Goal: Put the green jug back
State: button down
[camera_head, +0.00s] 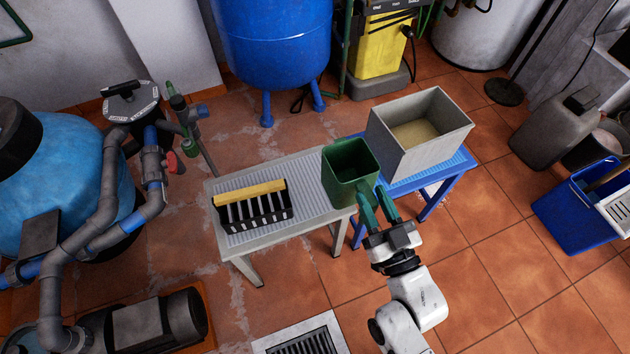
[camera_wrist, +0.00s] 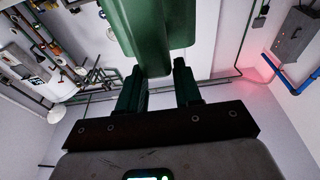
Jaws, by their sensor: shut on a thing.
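The green jug (camera_head: 350,174) is a square-mouthed, open-topped vessel at the right end of the grey ribbed bench (camera_head: 312,186). I cannot tell whether its base touches the bench top. My gripper (camera_head: 377,207) has green fingers and reaches up from the lower right to the jug's near right side, shut on it. In the wrist view the jug (camera_wrist: 150,30) fills the top middle, with my gripper's fingers (camera_wrist: 160,92) on either side of its lower part. The part between the fingers is mostly hidden.
A black rack with a yellow bar (camera_head: 250,207) stands on the bench's left. A grey open bin (camera_head: 420,140) stands on the blue table (camera_head: 440,176) close to the jug's right. A blue tank (camera_head: 272,45) is behind.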

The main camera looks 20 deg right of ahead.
aim_at(353, 190)
jog(key=shift+s+d+r, duration=0.1)
jog(key=shift+w, duration=0.35)
jog(key=w+f, duration=0.1)
jog(key=w, duration=0.1)
jog(key=w+a+f, duration=0.1)
jog(key=w, duration=0.1)
jog(key=w+f+b, duration=0.1)
jog(key=w, duration=0.2)
jog(key=shift+a+f, duration=0.15)
jog(key=shift+a, duration=0.1)
jog(key=w+f+b, duration=0.1)
jog(key=w+f, duration=0.1)
jog(key=w+a+f, duration=0.1)
jog(key=w+f, duration=0.2)
jog(key=shift+f+b, duration=0.25)
jog(key=shift+b, duration=0.1)
jog(key=shift+w+f, duration=0.15)
jog(key=shift+f, duration=0.05)
jog(key=shift+w+a+f+b, duration=0.15)
jog(key=shift+f+b, duration=0.5)
jog(key=shift+f, duration=1.05)
